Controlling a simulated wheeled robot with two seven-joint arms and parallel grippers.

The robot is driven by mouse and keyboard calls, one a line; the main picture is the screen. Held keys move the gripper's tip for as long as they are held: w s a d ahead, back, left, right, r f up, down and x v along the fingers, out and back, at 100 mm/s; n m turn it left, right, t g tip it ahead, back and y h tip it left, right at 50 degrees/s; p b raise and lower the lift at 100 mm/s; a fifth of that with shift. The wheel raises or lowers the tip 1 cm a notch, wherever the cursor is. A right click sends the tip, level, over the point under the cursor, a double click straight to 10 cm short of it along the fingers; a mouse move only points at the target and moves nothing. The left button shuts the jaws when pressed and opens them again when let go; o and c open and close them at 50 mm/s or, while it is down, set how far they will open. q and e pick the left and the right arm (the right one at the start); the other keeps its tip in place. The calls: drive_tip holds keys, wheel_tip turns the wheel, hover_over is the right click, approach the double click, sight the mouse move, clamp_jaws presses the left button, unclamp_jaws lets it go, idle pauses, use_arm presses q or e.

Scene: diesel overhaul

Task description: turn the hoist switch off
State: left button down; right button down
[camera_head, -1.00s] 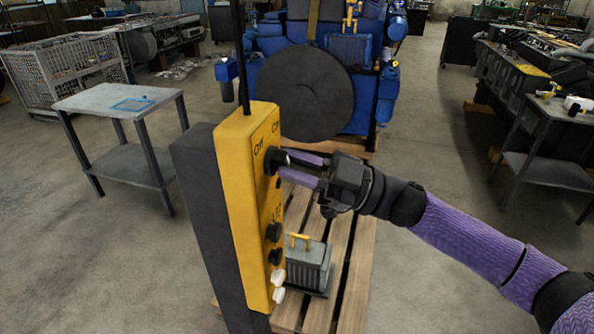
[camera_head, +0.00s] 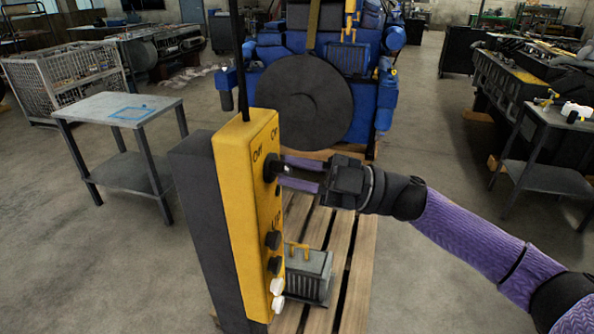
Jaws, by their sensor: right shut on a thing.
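The hoist control box (camera_head: 233,190) is a tall yellow panel on a dark post, left of centre. Its top carries the labels "Off" at left and "On" at right. The black hoist switch (camera_head: 270,166) sits just below the labels. My right gripper (camera_head: 280,172) reaches in from the right with its purple fingers on either side of the switch, shut on it. The fingertips partly hide the switch, so its exact pointing is hard to tell. My left gripper is not in view.
Black buttons (camera_head: 273,240) and white buttons (camera_head: 277,286) run down the panel below. A grey finned part with a yellow handle (camera_head: 309,274) sits on a wooden pallet (camera_head: 345,270) behind. A blue engine (camera_head: 370,95) stands further back. A grey table (camera_head: 115,108) is at left.

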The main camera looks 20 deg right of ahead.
drive_tip(key=c, duration=0.6)
unclamp_jaws()
drive_tip(key=shift+o, duration=0.2)
drive_tip(key=shift+s+d+f, duration=0.1)
drive_tip(key=shift+d+f, duration=0.15)
drive_tip(key=shift+d, duration=0.1)
drive_tip(key=b+v, duration=0.3)
drive_tip(key=v, duration=0.6)
drive_tip(key=shift+r, duration=0.15)
drive_tip(key=shift+d, duration=0.15)
